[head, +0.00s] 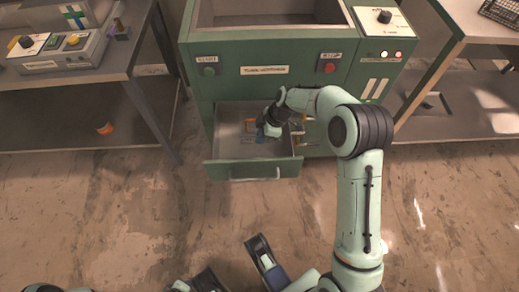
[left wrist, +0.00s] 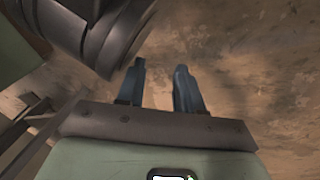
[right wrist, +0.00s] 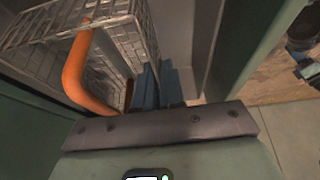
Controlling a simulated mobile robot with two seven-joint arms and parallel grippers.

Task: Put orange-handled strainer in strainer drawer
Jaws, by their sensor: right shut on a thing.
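The orange-handled strainer (right wrist: 135,45) fills the left and middle of the right wrist view, with a wire-mesh body and a thick curved orange handle (right wrist: 75,70). My right gripper (right wrist: 158,75) has its blue fingers close together at the mesh and is shut on the strainer. In the head view my right gripper (head: 263,132) is inside the open drawer (head: 228,170) of the green cabinet. A bit of orange (head: 250,125) shows beside it; the strainer is mostly hidden there. My left gripper (left wrist: 158,85) is open and empty, its fingers apart above the floor.
The green cabinet (head: 265,85) has an open bin on top and buttons on its front. A bench with a control box (head: 60,52) stands at left, with a small orange thing (head: 105,129) on its lower shelf. Another bench (head: 460,100) stands at right. The floor before the drawer is clear.

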